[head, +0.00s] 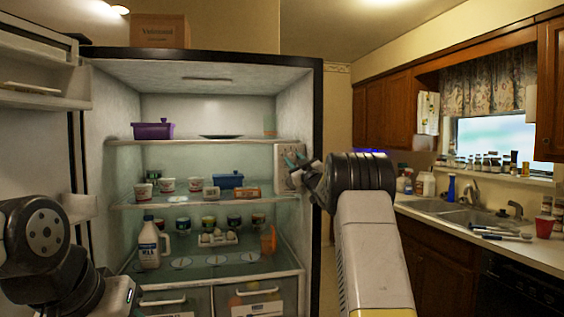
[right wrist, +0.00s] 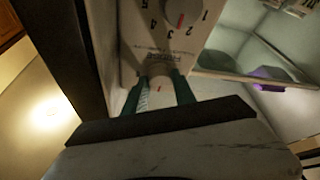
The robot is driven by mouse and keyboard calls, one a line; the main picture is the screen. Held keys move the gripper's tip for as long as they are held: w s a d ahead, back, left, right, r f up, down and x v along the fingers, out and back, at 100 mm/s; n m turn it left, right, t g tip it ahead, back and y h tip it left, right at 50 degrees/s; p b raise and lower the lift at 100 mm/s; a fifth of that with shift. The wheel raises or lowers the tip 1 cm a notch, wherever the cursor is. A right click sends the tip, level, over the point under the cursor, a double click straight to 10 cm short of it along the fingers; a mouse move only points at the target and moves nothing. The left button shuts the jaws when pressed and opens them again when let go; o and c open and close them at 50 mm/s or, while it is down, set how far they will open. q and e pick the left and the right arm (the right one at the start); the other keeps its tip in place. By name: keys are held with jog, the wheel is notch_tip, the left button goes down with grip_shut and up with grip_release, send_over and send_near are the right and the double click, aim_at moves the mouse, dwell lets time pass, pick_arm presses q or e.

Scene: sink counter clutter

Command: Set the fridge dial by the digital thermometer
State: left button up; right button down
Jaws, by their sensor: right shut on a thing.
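A pale control panel (head: 283,177) is on the fridge's right inner wall. In the right wrist view the panel (right wrist: 135,40) has a round dial (right wrist: 183,10) with a red mark and printed numbers around it. Small print lies between this dial and a second pale knob (right wrist: 158,84), which has a small reddish mark. My right gripper (head: 297,161) is at the panel, its green fingers (right wrist: 158,92) shut on the second knob, one on each side. My left arm is at the lower left; its fingers are out of view. I cannot make out a digital thermometer.
The open fridge has shelves (head: 205,201) with several tubs, a purple pot (head: 153,131), a blue container (head: 228,180) and a white jug (head: 149,244). The fridge door (head: 40,75) stands open at left. A sink counter (head: 480,228) is at right.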

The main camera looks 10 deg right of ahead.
dwell(0.5)
jog(key=c, duration=1)
grip_release()
jog(key=shift+s, duration=0.15)
jog(key=v, duration=0.7)
jog(key=shift+s+d+f, duration=0.1)
jog(key=shift+s+f, duration=0.1)
jog(key=shift+s, duration=0.05)
